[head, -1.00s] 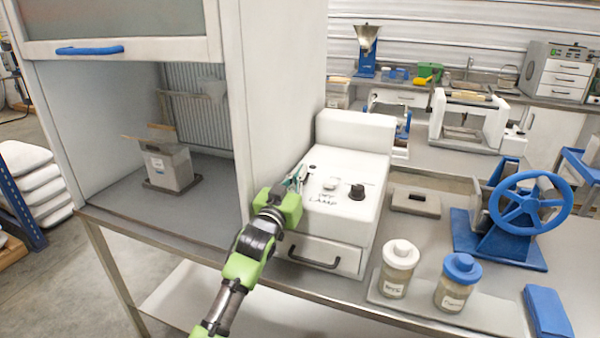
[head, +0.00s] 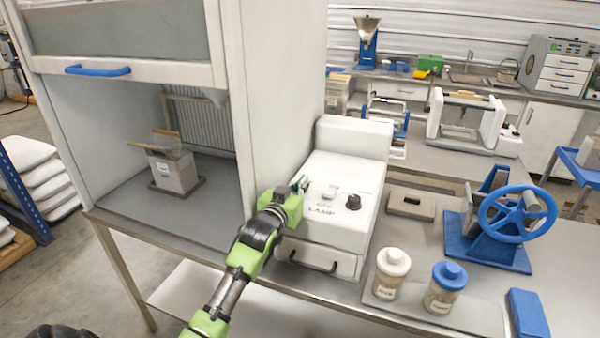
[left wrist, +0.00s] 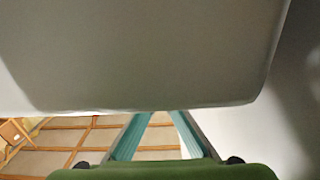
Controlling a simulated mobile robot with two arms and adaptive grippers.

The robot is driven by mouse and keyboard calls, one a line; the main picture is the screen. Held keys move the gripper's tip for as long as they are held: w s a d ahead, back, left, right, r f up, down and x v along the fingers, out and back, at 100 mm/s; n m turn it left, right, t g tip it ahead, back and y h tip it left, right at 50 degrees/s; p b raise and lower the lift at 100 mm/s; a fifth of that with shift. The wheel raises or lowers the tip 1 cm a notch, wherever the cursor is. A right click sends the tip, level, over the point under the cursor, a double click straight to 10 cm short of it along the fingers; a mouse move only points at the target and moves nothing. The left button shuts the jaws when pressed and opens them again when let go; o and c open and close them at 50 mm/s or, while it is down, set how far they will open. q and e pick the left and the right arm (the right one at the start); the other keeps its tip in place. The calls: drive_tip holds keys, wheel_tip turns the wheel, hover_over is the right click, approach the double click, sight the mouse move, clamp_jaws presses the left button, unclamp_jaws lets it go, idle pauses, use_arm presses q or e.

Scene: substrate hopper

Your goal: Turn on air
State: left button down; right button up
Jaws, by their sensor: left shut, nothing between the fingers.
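The white control box (head: 345,165) stands on the bench against the right side of the hood. Its sloped top carries a pale switch (head: 329,193) above lettering that reads LAMP, and a black round knob (head: 353,202). My left gripper (head: 300,183) is shut and empty at the left part of this top, and it hides what is under it. Whether the fingertips touch the panel cannot be told. In the left wrist view the teal fingers (left wrist: 157,120) converge just below a large pale surface. My right gripper is not in view.
The hood has a raised sash with a blue handle (head: 98,70) and a grey container (head: 173,172) inside. A drawer (head: 318,258) sits below the panel. Right of the box are two jars, white-lidded (head: 391,273) and blue-lidded (head: 445,287), and a blue handwheel device (head: 517,208).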

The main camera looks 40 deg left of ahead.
use_arm(q)
drive_tip(key=shift+f, duration=0.4)
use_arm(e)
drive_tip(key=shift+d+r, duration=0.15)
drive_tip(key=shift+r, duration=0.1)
